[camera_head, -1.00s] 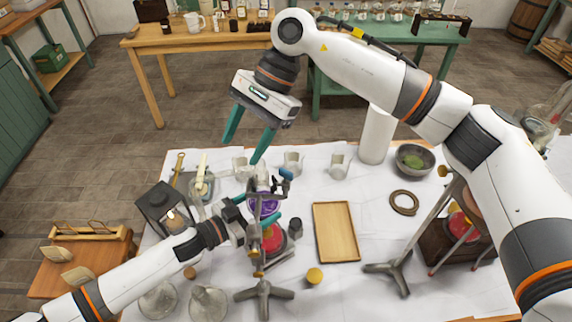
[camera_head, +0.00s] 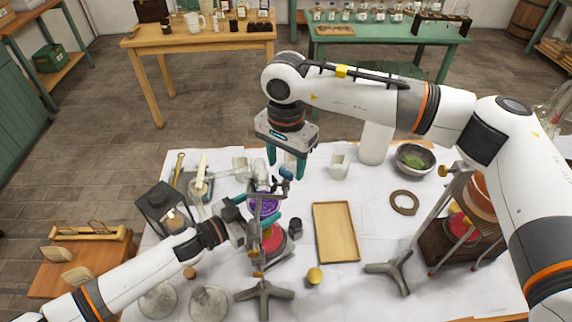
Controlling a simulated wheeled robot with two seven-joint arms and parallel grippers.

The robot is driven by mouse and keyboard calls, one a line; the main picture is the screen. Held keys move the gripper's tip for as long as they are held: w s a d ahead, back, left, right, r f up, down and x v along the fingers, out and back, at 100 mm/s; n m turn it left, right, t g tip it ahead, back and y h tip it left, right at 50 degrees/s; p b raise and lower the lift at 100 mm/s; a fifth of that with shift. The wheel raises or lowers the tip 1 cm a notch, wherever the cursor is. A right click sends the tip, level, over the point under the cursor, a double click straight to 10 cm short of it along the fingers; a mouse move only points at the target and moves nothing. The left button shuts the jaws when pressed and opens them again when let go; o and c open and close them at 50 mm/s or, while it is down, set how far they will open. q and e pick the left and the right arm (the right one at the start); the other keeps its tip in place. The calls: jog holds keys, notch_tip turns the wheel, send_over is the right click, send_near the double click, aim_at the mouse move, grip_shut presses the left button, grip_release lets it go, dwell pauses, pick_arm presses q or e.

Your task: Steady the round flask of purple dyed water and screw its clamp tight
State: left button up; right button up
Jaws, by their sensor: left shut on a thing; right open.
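The round flask of purple dyed water (camera_head: 264,205) hangs on a metal stand above a red burner (camera_head: 273,240). The stand's three-legged base (camera_head: 264,292) is at the table's front. My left gripper (camera_head: 268,213) comes in from the left and is shut on the flask, its teal fingers around it. The clamp (camera_head: 270,190) with a blue screw knob (camera_head: 285,173) is at the top of the flask, on its right. My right gripper (camera_head: 287,165) is open, pointing down just above the knob. Its fingertips are close to the knob; I cannot tell whether they touch it.
A wooden tray (camera_head: 336,232) lies to the right, with a dark small jar (camera_head: 295,227) and a yellow-topped piece (camera_head: 314,275) near it. A black lantern (camera_head: 165,212) stands left. Another stand (camera_head: 395,268) is at right.

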jog(key=shift+f, duration=0.8)
jog(key=c, duration=1)
